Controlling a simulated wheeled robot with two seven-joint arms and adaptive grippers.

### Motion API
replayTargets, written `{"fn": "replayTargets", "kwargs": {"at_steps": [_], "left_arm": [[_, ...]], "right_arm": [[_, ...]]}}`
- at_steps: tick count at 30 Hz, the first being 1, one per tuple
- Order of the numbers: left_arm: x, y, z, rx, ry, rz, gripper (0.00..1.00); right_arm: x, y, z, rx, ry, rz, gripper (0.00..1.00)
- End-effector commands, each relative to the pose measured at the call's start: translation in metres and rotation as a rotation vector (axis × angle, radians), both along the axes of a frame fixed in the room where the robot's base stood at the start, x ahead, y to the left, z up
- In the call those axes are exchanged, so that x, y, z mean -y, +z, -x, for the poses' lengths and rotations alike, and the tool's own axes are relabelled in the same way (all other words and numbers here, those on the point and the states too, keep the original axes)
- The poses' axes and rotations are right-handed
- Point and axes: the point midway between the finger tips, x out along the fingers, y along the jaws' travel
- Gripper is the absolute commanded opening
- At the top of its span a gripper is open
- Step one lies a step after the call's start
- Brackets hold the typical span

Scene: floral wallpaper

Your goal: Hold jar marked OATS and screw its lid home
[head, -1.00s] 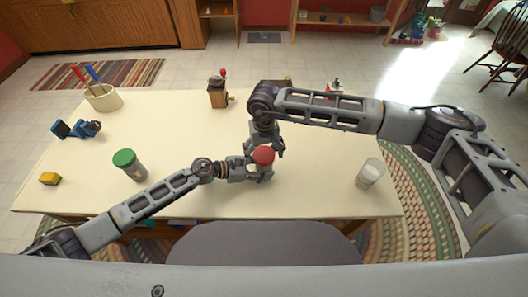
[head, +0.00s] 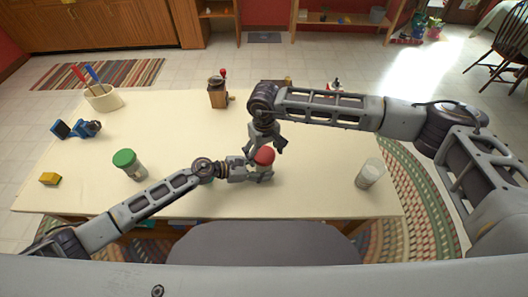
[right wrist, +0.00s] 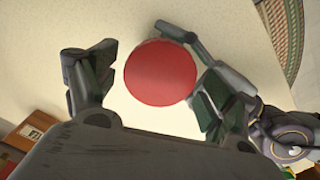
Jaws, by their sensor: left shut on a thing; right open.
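A jar with a red lid (head: 264,156) stands near the middle of the table, toward the front. My left gripper (head: 262,173) is shut on this jar from the left, below the lid. My right gripper (head: 265,146) points down over the lid, open. In the right wrist view the round red lid (right wrist: 160,73) lies between its spread fingers, with a gap at the left finger; contact on the right side is unclear. The jar body is mostly hidden by the left gripper, and no OATS marking can be read. I cannot tell how tightly the lid sits.
A green-lidded jar (head: 129,164) stands left, behind my left arm. A pale glass jar (head: 369,174) stands right. The table (head: 190,130) between is clear.

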Motion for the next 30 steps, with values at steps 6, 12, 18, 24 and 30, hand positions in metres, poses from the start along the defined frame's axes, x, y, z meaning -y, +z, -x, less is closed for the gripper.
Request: {"fn": "replayTargets", "kwargs": {"at_steps": [6,12,18,24,30], "left_arm": [[0.0,0.0,-0.0001,0.0,0.0,0.0,0.34],[0.0,0.0001,-0.0001,0.0,0.0,0.0,0.34],[0.0,0.0001,-0.0001,0.0,0.0,0.0,0.34],[0.0,0.0001,-0.0001,0.0,0.0,0.0,0.34],[0.0,0.0001,-0.0001,0.0,0.0,0.0,0.34]], "right_arm": [[-0.0002,0.0,0.0001,0.0,0.0,0.0,0.59],[-0.0002,0.0,0.0001,0.0,-0.001,0.0,0.48],[-0.0002,-0.0001,0.0002,0.0,-0.05,-0.001,0.48],[-0.0002,-0.0001,0.0002,0.0,-0.162,-0.001,0.48],[-0.0003,0.0001,0.0001,0.0,-0.278,-0.001,0.48]]}}
